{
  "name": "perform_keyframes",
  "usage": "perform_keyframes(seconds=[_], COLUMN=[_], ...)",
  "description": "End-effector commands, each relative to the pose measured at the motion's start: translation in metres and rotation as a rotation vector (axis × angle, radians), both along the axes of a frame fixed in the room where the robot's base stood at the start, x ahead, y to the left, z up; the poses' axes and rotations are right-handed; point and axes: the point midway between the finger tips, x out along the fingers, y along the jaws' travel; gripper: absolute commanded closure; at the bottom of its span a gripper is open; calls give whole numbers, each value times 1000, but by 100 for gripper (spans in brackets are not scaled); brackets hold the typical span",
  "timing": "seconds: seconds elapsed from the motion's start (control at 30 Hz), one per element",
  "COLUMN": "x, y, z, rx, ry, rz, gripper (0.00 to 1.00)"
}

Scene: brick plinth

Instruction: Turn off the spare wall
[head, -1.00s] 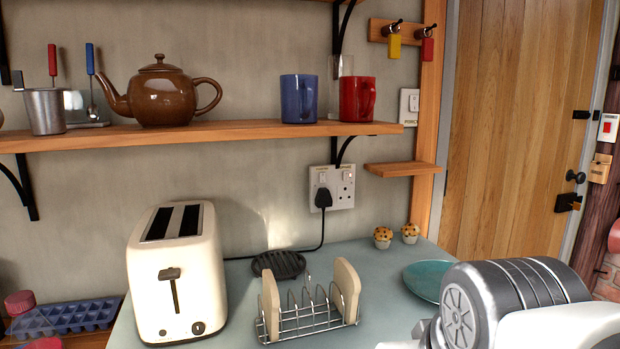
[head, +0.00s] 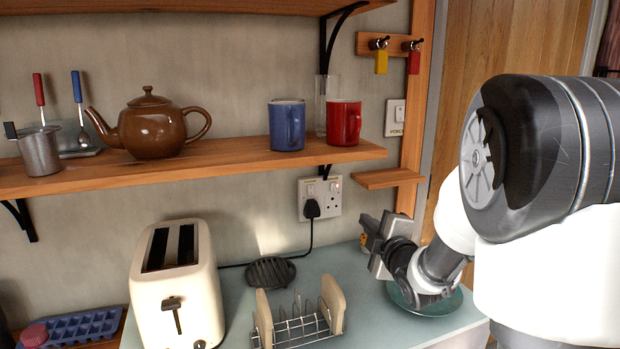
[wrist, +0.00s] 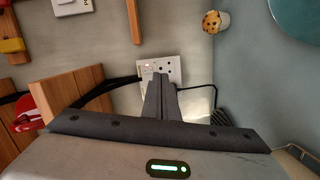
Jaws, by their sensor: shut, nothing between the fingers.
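The white double wall socket (head: 333,197) is on the wall under the shelf, with a black plug (head: 312,209) in its left outlet. Its right outlet is empty, and a small reddish mark shows near the right switch at the top. The socket also shows in the wrist view (wrist: 174,66), partly covered by my fingers. My gripper (head: 364,222) is right of the socket and in front of the wall, above the counter. In the wrist view my gripper (wrist: 160,76) is shut and empty, its fingertips overlapping the socket. I cannot tell the exact gap.
A small wooden ledge (head: 388,178) juts out above my gripper. The shelf (head: 230,160) with mugs and teapot is higher. A toast rack (head: 296,329), toaster (head: 176,290) and teal plate (head: 440,306) stand on the counter. A muffin (wrist: 211,22) shows in the wrist view.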

Motion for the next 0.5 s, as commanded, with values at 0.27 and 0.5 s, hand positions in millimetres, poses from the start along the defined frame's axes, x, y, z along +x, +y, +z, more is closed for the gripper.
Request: perform_keyframes(seconds=[0.27,0.5], x=[12,11], y=[10,12], z=[3,4], rx=[-175,-203], ry=[-219,-267], rz=[128,148], gripper=[100,100])
